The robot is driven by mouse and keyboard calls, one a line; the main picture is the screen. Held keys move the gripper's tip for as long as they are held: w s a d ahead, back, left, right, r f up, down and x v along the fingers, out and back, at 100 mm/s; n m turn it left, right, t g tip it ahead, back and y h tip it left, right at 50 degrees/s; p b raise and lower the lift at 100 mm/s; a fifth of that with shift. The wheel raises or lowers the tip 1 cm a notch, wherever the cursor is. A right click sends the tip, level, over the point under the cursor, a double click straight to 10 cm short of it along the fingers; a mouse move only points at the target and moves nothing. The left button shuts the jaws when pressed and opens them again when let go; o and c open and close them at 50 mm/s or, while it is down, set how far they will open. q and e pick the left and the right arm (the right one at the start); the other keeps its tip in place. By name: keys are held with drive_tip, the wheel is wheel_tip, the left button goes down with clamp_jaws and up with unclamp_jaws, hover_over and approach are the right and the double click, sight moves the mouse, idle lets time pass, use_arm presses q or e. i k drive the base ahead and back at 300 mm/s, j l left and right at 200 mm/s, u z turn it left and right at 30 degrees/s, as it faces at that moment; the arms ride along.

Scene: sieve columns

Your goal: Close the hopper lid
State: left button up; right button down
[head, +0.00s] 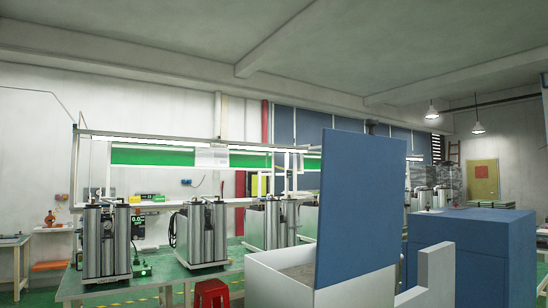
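The hopper lid (360,205) is a large flat blue panel in the head view, right of centre. It stands upright, raised at the right side of the hopper. The hopper (268,283) is a white open-topped box below and left of the lid. Its inside shows a greyish-brown surface, partly hidden by the lid. Neither of my grippers shows in the head view.
A white upright panel (437,272) and a blue cabinet (475,235) stand right of the lid. A green-topped workbench (160,275) with several metal column machines is at left. A red stool (211,293) stands beside the hopper.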

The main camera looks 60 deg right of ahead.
sight(362, 176)
drive_tip(key=l+z, duration=0.15)
drive_tip(key=z, duration=1.15)
